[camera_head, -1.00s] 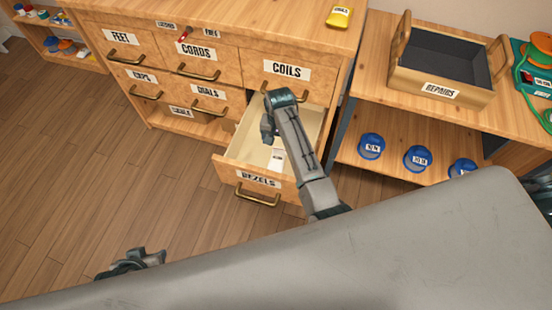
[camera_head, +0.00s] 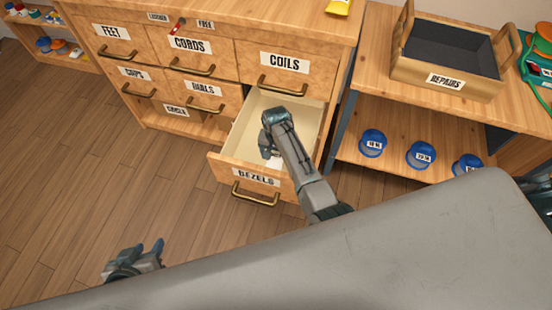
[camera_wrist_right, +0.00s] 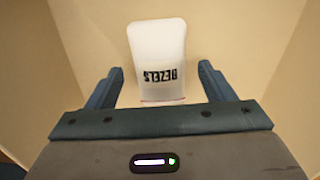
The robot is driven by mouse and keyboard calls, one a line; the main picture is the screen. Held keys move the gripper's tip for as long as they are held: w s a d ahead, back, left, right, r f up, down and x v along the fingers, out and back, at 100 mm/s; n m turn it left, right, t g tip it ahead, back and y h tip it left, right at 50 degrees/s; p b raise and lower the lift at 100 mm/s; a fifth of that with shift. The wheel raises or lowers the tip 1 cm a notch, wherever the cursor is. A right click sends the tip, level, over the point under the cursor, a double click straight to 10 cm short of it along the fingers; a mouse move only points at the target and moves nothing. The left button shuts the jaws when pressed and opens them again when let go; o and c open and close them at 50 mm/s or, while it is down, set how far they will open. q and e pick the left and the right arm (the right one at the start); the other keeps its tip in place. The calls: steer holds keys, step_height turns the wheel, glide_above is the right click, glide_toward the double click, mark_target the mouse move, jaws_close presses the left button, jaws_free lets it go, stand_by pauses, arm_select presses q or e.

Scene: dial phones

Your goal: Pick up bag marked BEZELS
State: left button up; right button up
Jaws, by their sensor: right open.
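The white bag marked BEZELS (camera_wrist_right: 158,60) lies on the floor of the open drawer (camera_head: 300,122) labelled BEZELS. In the right wrist view its printed label shows upside down. My right gripper (camera_wrist_right: 160,90) is open, with one finger on each side of the bag's near end; I cannot tell whether they touch it. In the head view my right gripper (camera_head: 268,143) is inside the drawer and hides most of the bag. My left gripper (camera_head: 145,250) is low at the left, above the wooden floor, with its fingers apart and empty.
The drawer's front panel (camera_head: 250,178) and side walls surround my right gripper. Closed drawers such as COILS (camera_head: 284,65) are above and left. A shelf with blue round containers (camera_head: 372,143) and a REPAIRS box (camera_head: 445,75) is at the right. The floor at left is clear.

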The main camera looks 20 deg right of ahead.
steer(key=shift+f, duration=0.8)
steer(key=c, duration=1.1)
